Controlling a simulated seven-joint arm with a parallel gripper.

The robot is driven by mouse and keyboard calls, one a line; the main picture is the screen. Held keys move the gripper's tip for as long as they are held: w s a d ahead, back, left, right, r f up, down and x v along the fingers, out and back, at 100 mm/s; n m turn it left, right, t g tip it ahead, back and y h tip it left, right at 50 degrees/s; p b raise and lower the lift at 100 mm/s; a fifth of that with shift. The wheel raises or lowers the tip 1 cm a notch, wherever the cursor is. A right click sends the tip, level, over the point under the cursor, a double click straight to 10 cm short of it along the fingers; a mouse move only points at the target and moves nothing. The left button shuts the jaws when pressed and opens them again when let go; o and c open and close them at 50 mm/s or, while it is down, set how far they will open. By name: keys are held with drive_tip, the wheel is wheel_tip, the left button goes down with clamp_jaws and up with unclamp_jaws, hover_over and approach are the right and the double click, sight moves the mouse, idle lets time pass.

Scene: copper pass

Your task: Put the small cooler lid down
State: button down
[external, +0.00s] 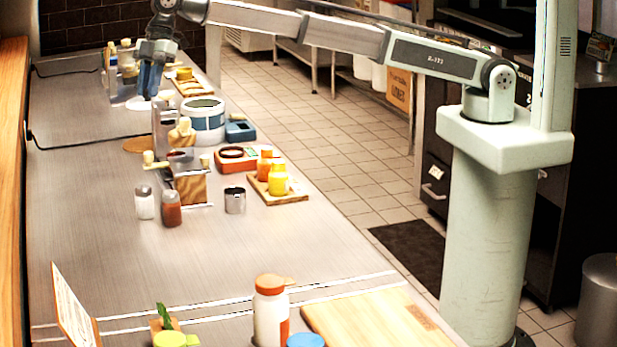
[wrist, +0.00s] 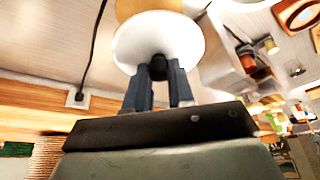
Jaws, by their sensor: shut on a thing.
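The small cooler lid looks like a white round disc with a dark knob; it shows in the wrist view (wrist: 190,42) and partly in the external view (external: 138,104). My gripper (external: 150,86) is at the far end of the counter, pointing down. In the wrist view my gripper (wrist: 159,78) has its two blue-grey fingers closed on the dark knob. I cannot tell whether the lid touches the counter. A round blue-and-white cooler (external: 207,128) stands nearer the camera, to the right of the lid.
A tan round mat (external: 137,146) lies on the steel counter (external: 85,195) in front of the lid. A metal dispenser (external: 160,125) stands beside the cooler. A blue box (external: 240,131) and a wooden board with yellow items (external: 192,88) lie along the right edge. The counter's left side is clear except for cables.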

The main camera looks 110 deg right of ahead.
drive_tip(key=shift+w+r, duration=0.1)
drive_tip(key=shift+w, duration=0.6)
drive_tip(key=shift+f, duration=4.85)
drive_tip(key=shift+f, duration=0.15)
drive_tip(key=c, duration=1)
unclamp_jaws()
drive_tip(key=shift+o, duration=0.2)
drive_tip(key=v, duration=1.2)
drive_tip(key=shift+w, duration=0.1)
drive_tip(key=shift+d, duration=0.1)
